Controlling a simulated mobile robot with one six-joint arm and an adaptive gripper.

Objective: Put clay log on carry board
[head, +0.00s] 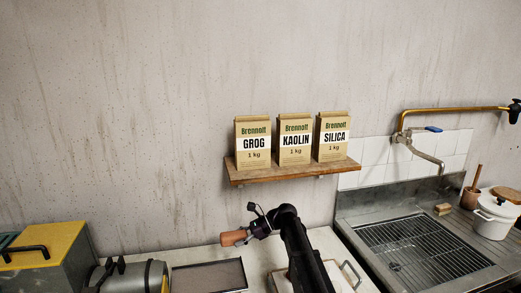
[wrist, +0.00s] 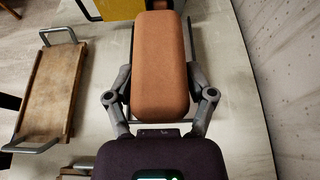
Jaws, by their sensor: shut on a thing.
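The clay log (wrist: 160,65) is a smooth orange-brown block with rounded edges. In the wrist view it stretches away from my gripper (wrist: 160,100), whose two fingers are shut on its sides. In the head view the log (head: 233,238) is held by my gripper (head: 250,230) above the bench, near the wall. A wooden board with metal handles (wrist: 52,90), which looks like the carry board, lies to the left in the wrist view, apart from the log. Its wood looks bare. I cannot make it out clearly in the head view.
A dark shallow tray (head: 208,276) lies on the bench below the log. A yellow-topped box (head: 45,243) and grey cylinder (head: 135,276) stand left. A shelf (head: 295,171) holds three paper bags above. A sink (head: 425,250) is at right.

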